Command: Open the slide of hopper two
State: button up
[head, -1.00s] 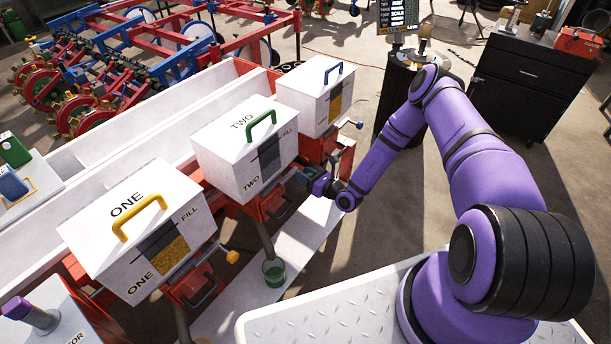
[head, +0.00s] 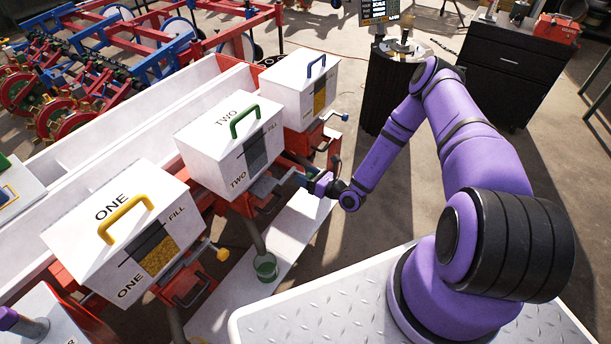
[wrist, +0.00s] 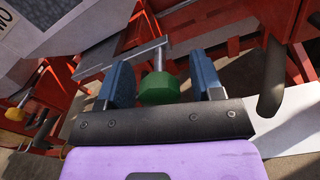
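Hopper two (head: 208,152) is a white box with a green handle, labelled TWO, in the middle of the head view. A grey metal slide plate (head: 264,187) shows at its red base. My gripper (head: 307,179) is at the front of this base, on the right. In the wrist view, my gripper (wrist: 165,85) has its two blue fingers apart, one on each side of a green knob (wrist: 158,89). The knob sits close to the left finger, with a gap to the right finger. A grey bar (wrist: 120,63) runs behind the knob.
Hopper one (head: 90,245), with a yellow handle and yellow knob (head: 223,254), stands nearer. A third hopper (head: 292,90) with a blue handle stands farther. A green cup (head: 265,267) is on the white board (head: 240,290) below. Open floor lies right of the board.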

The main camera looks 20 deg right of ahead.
jog(key=v, duration=1.1)
jog(key=shift+w, duration=0.1)
